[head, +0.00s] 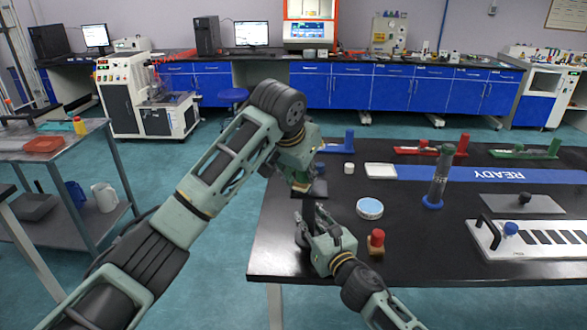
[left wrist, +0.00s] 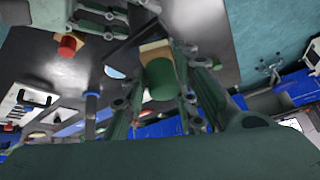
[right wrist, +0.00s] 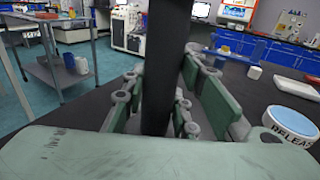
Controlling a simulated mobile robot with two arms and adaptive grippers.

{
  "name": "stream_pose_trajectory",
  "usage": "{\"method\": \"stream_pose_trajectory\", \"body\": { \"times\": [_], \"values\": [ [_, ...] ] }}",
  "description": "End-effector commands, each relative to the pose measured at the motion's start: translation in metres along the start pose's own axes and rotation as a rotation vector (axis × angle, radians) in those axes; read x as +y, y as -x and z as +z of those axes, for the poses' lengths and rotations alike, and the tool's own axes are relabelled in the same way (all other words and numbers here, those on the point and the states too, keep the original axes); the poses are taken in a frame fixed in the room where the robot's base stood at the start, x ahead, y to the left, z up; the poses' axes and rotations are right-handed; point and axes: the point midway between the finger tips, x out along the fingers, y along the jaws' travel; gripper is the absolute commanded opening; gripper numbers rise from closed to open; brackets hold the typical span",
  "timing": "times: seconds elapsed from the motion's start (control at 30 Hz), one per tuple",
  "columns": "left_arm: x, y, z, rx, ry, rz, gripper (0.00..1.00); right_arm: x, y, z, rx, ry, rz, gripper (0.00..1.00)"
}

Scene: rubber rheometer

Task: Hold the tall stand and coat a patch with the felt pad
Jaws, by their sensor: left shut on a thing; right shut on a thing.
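My left gripper (head: 301,184) is shut on a green-handled pad with a tan block (left wrist: 155,50) at its far end. The pad is mostly hidden by the gripper in the head view. My right gripper (head: 311,211) is low over the near left of the black table. It is shut around a dark upright post, the tall stand (right wrist: 165,60), which runs up out of the right wrist view. A dark part of it (head: 319,188) seems to show beside the left gripper. I cannot tell whether pad and stand touch. A round tub marked RELEASE (right wrist: 291,122) stands to the right.
A red-knobbed wooden block (head: 376,242) stands close to my right gripper. Farther right are a dark post on a blue base (head: 437,178), a white slotted plate (head: 535,240) and a grey plate with a knob (head: 500,204). A white tray (head: 380,170) lies behind the tub.

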Motion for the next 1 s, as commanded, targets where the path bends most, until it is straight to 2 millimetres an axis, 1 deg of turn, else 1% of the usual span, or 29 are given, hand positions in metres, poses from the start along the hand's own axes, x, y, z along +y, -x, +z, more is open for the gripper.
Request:
{"method": "stream_pose_trajectory", "body": {
  "times": [0.1, 0.53, 0.6, 1.0],
  "values": [
    [0.011, -0.002, -0.005, -0.003, -0.002, 0.001, 0.06, 0.000, 0.000, 0.000, 0.000, 0.000, 0.000, 0.00],
    [0.044, -0.009, -0.022, -0.002, -0.002, 0.000, 0.06, 0.000, 0.000, 0.000, -0.001, 0.000, 0.000, 0.00],
    [0.035, -0.009, -0.017, -0.002, 0.001, -0.001, 0.06, 0.000, 0.000, 0.000, -0.001, 0.000, 0.000, 0.00],
    [0.003, -0.001, -0.001, -0.003, 0.001, -0.001, 0.06, 0.000, 0.000, 0.000, -0.001, 0.000, 0.000, 0.00]
  ]
}}
